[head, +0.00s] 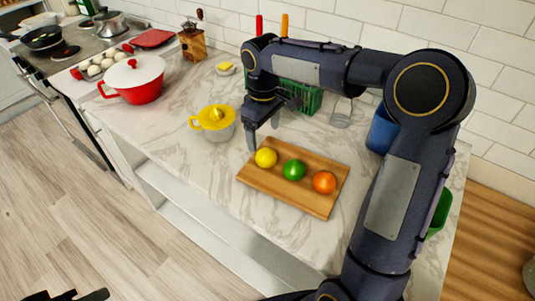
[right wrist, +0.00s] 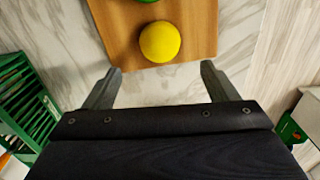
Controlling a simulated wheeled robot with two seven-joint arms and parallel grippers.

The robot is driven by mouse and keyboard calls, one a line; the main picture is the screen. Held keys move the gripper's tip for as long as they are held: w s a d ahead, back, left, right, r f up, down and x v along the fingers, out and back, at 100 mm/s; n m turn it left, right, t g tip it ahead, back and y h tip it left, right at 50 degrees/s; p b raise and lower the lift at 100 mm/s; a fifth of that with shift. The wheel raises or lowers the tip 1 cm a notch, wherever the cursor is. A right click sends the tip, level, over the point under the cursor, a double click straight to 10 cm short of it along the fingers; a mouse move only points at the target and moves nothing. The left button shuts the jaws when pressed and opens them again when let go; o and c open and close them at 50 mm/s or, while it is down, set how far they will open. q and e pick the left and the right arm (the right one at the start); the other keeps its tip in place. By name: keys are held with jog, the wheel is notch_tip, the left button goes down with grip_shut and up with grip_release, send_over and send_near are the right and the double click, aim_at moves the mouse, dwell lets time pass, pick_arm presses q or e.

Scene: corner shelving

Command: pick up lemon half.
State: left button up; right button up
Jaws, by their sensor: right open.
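The lemon half (head: 266,157) shows as a rounded yellow fruit at the left end of a wooden cutting board (head: 321,206). I cannot see a cut face on it. My right gripper (head: 263,132) is open and empty, above the counter just behind the board's left end. In the right wrist view the lemon half (right wrist: 160,42) lies just beyond the open fingertips (right wrist: 160,70), roughly centred between them and apart from both. A dark part at the bottom left (head: 65,295) looks like my left gripper, mostly cut off by the frame.
A green lime (head: 294,170) and an orange (head: 324,182) share the board. A green crate (head: 310,98), a glass (head: 342,113) and a blue container (head: 382,130) stand behind. Counter in front of the pot is clear.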

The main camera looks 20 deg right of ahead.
aim_at(266, 150)
jog(key=f, duration=0.6)
jog(key=shift+s+d+f+p, duration=0.2)
jog(key=shift+s+f+p, duration=0.1)
jog(key=shift+s, duration=0.1)
jog(key=shift+f, duration=0.4)
jog(key=c, duration=1.1)
jog(key=shift+r, duration=0.15)
